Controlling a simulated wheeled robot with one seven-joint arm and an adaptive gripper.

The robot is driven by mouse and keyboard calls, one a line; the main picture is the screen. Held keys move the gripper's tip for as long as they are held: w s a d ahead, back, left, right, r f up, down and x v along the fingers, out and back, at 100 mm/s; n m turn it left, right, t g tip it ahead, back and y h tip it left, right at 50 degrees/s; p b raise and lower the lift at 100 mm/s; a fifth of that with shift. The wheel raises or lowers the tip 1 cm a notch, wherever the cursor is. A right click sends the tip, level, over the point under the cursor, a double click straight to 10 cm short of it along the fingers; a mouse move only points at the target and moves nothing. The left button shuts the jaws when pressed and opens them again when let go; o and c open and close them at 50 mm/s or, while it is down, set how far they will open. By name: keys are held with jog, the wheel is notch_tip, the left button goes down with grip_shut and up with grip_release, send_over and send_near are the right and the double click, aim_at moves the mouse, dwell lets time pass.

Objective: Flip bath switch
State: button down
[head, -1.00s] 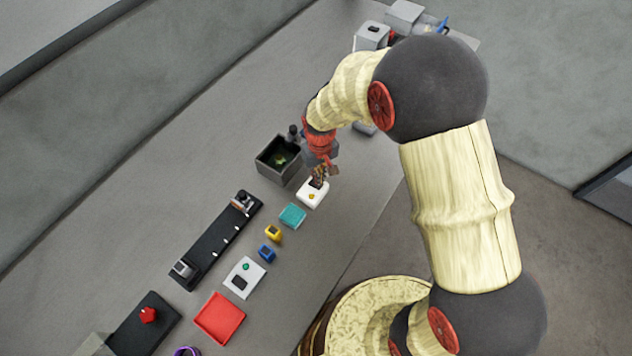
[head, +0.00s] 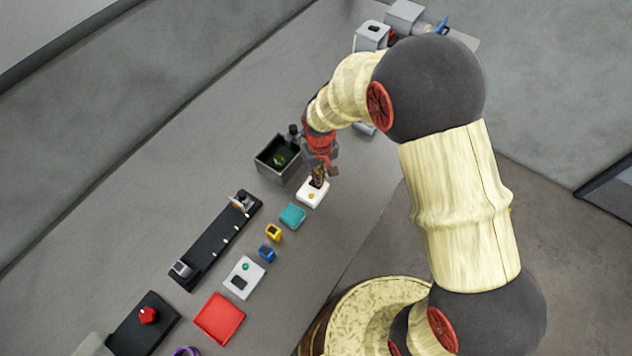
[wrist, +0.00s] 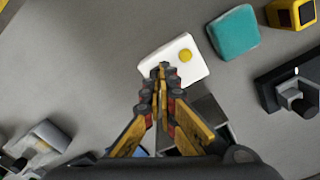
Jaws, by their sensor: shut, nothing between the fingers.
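A white switch box (head: 312,196) with a round yellow button or lamp stands on the bench beside the dark open bath (head: 272,170). In the wrist view the white box (wrist: 189,52) lies under my fingertips, with its yellow spot to their right. My gripper (head: 318,180) is shut and empty, pointing down at the box's far part. In the wrist view my gripper (wrist: 163,70) covers where a switch lever may be; I cannot tell its position or whether the tips touch it. Something yellow-green lies inside the bath.
A teal block (head: 292,215), a yellow piece (head: 273,233) and a blue piece (head: 266,253) stand nearer along the bench. A black rail (head: 215,240) runs to their left. A white panel (head: 244,278) and red tray (head: 219,318) lie nearer. Open bench lies left of the rail.

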jog(key=shift+f+b, duration=0.45)
jog(key=shift+f, duration=0.35)
dwell(0.4)
jog(key=shift+r, duration=0.1)
jog(key=shift+r+p, duration=2.35)
jog(key=shift+r, duration=1.1)
jog(key=shift+s, duration=0.1)
jog(key=s+d+r+m+t+b, duration=0.2)
jog(key=s+d+r+b, duration=0.3)
jog(key=s+r, duration=0.5)
jog(key=s+d+r+m+t+b, duration=0.2)
jog(key=s+d+r+b, duration=0.3)
jog(key=s+d+r, duration=0.4)
notch_tip(320, 180, up, 3)
jog(key=shift+s+d+f+t, duration=0.15)
jog(key=shift+s+t, duration=0.3)
jog(key=shift+t, duration=0.35)
